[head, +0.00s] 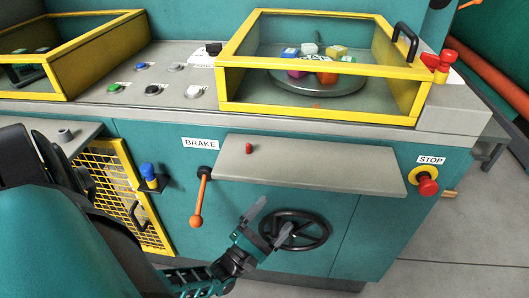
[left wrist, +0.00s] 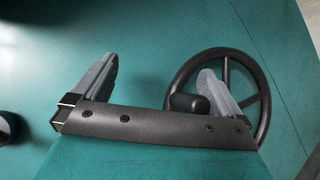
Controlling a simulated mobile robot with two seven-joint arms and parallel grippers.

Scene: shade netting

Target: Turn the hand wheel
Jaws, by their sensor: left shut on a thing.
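The black hand wheel (head: 327,229) is on the teal front panel, below the grey shelf. In the left wrist view the wheel (left wrist: 263,92) is at the right, with its spokes and a dark handle knob (left wrist: 188,104) showing. My left gripper (head: 276,213) is at the wheel's left side and is shut on the wheel. One grey finger lies over the wheel's face. The other stands off to its left, and the knob shows between them in the left wrist view (left wrist: 155,80). The exact contact is hard to see. My right gripper is not in view.
An orange brake lever (head: 200,195) hangs left of the wheel. A grey shelf (head: 310,165) juts out above it. A red stop button (head: 428,186) is at the right. A yellow mesh door (head: 115,190) is at the left. The floor (head: 450,245) at the right is clear.

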